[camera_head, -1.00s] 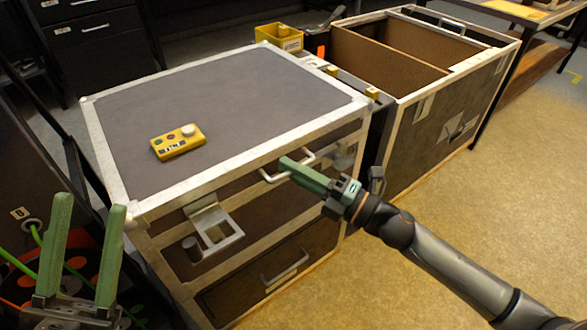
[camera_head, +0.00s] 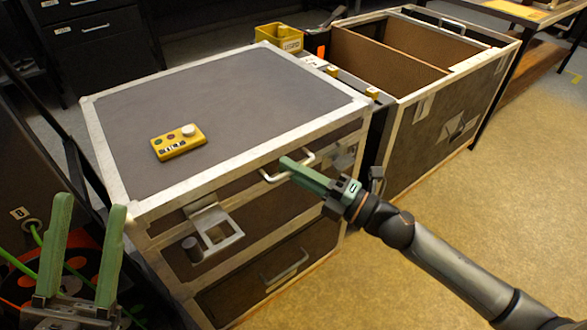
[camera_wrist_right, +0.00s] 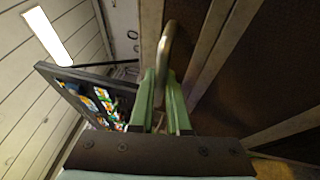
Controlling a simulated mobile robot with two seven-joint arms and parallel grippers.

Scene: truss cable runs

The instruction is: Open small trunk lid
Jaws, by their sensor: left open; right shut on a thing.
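The small trunk (camera_head: 135,212) stands at the centre left in the head view, with a grey lid (camera_head: 220,105) edged in pale metal. The lid lies flat and closed. A metal handle (camera_head: 305,157) sits on the front just below the lid edge. My right gripper (camera_head: 288,164) is shut on this handle, and the handle bar (camera_wrist_right: 166,50) rises between its green fingers in the right wrist view. A latch plate (camera_head: 212,228) hangs on the trunk's front to the left. My left gripper (camera_head: 88,230) is open and empty at the lower left, apart from the trunk.
A yellow control box (camera_head: 178,142) with buttons lies on the lid. A larger open case (camera_head: 440,110) with brown compartments stands behind to the right. A yellow bin (camera_head: 280,37) is behind the trunk. Green cables and reels (camera_head: 20,285) are at lower left. The right floor is clear.

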